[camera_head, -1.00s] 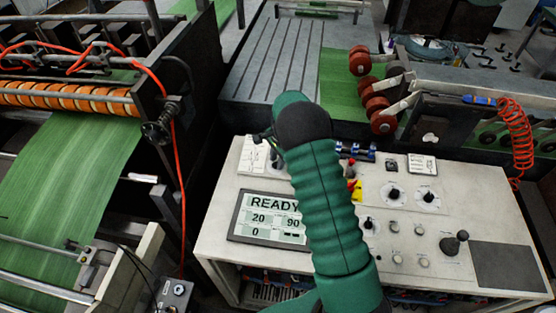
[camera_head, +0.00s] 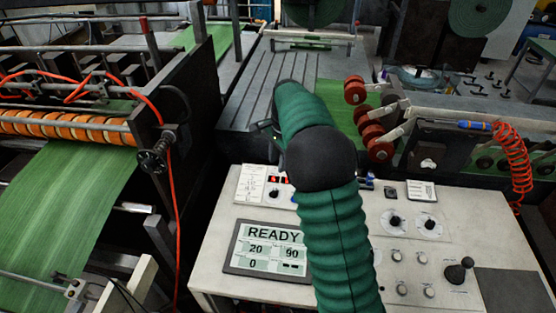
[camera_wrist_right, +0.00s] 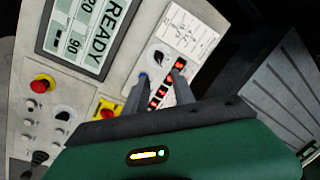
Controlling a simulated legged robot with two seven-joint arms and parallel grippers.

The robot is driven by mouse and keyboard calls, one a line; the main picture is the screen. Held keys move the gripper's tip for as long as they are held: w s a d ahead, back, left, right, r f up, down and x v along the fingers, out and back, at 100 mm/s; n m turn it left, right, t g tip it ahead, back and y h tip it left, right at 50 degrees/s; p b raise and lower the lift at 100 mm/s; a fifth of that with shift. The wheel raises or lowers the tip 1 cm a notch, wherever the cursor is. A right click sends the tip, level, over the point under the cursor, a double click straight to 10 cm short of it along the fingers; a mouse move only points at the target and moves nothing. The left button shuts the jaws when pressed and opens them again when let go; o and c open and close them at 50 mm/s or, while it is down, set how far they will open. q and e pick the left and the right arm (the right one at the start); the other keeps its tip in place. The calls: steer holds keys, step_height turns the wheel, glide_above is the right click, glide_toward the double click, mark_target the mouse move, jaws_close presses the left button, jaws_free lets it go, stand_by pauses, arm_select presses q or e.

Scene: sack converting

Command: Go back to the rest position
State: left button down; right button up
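My right gripper (camera_head: 264,130) shows small and dark at the end of my green-sleeved arm in the head view, above the far left edge of the control panel (camera_head: 212,265). In the right wrist view its two grey fingers (camera_wrist_right: 162,82) are apart with nothing between them. Behind the fingers are a black knob (camera_wrist_right: 159,56) and a row of red-lit switches (camera_wrist_right: 168,84). The panel screen (camera_head: 270,249) reads READY, 20, 90 and 0. My arm hides part of the panel's middle. My left gripper is not in view.
A roller machine (camera_head: 70,126) with a green sheet (camera_head: 62,200) stands at the left. A grey slotted bed (camera_head: 262,92) and red rollers (camera_head: 372,120) lie beyond the panel. An orange coiled hose (camera_head: 513,160) hangs at the right. A joystick (camera_head: 458,271) stands up from the panel.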

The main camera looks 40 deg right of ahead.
steer(key=shift+r, duration=0.65)
steer(key=shift+d, duration=0.1)
steer(key=shift+f, duration=0.1)
steer(key=shift+s+a+f+n+t+b, duration=0.1)
steer(key=shift+s+a+f+n+b, duration=0.25)
steer(key=shift+s+a+f+n, duration=3.1)
steer(key=shift+s+a+f+n+t+b, duration=0.1)
steer(key=shift+s+a+f+n+b, duration=0.5)
steer(key=shift+s+a+n, duration=3.2)
steer(key=shift+s+a+f+n+t+b, duration=0.15)
steer(key=shift+s+a+f+n, duration=0.8)
steer(key=shift+a+f+n, duration=3.05)
steer(key=a+r+m, duration=0.3)
steer(key=shift+a+r, duration=0.1)
steer(key=shift+r, duration=0.05)
